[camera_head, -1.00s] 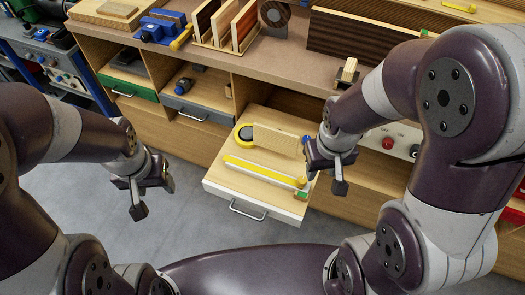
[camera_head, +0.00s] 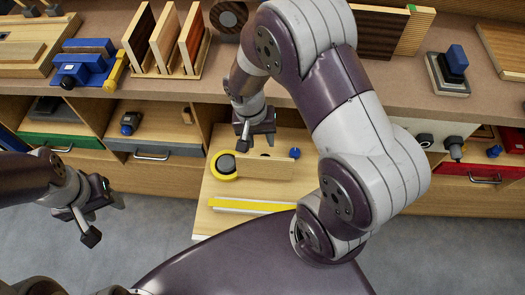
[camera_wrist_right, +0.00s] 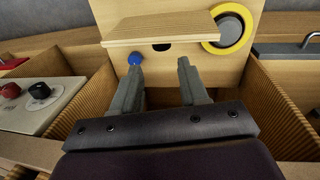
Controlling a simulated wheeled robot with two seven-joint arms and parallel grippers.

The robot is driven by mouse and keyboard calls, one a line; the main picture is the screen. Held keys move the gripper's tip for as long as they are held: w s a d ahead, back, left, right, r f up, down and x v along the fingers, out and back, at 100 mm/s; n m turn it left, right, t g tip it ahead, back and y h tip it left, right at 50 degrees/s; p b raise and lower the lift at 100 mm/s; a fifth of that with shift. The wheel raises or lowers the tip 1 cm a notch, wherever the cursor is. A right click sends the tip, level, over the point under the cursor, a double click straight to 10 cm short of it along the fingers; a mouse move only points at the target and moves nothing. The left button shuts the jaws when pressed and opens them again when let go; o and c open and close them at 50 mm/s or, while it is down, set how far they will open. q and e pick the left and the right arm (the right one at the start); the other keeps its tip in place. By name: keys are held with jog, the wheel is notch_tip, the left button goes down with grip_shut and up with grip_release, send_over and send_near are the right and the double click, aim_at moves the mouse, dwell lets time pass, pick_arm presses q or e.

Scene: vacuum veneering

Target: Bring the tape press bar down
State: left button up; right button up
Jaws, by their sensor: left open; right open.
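A wooden bar (camera_head: 265,168), which looks like the tape press bar, sits on the pulled-out wooden shelf (camera_head: 205,218). A blue knob (camera_head: 294,153) is at its right end. A yellow tape roll (camera_head: 224,165) with a dark core is at its left end. The right wrist view shows the bar (camera_wrist_right: 163,28), blue knob (camera_wrist_right: 135,58) and tape roll (camera_wrist_right: 232,28) beyond my open fingers. My right gripper (camera_head: 256,140) is open and empty, just behind the bar; contact cannot be told. My left gripper (camera_head: 104,218) is open and empty over the floor, left of the shelf.
A yellow strip (camera_head: 252,206) lies along the shelf's front, partly behind my body. The workbench (camera_head: 290,95) holds upright veneer sheets (camera_head: 165,38) and a blue clamp (camera_head: 85,62). A control panel (camera_wrist_right: 38,105) with knobs is beside the shelf.

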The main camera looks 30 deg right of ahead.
aim_at(264, 155)
jog(key=f, duration=0.5)
jog(key=d+f+b, duration=0.1)
jog(key=f, duration=0.2)
jog(key=shift+s+f, duration=0.1)
jog(key=shift+f, duration=0.35)
grip_shut()
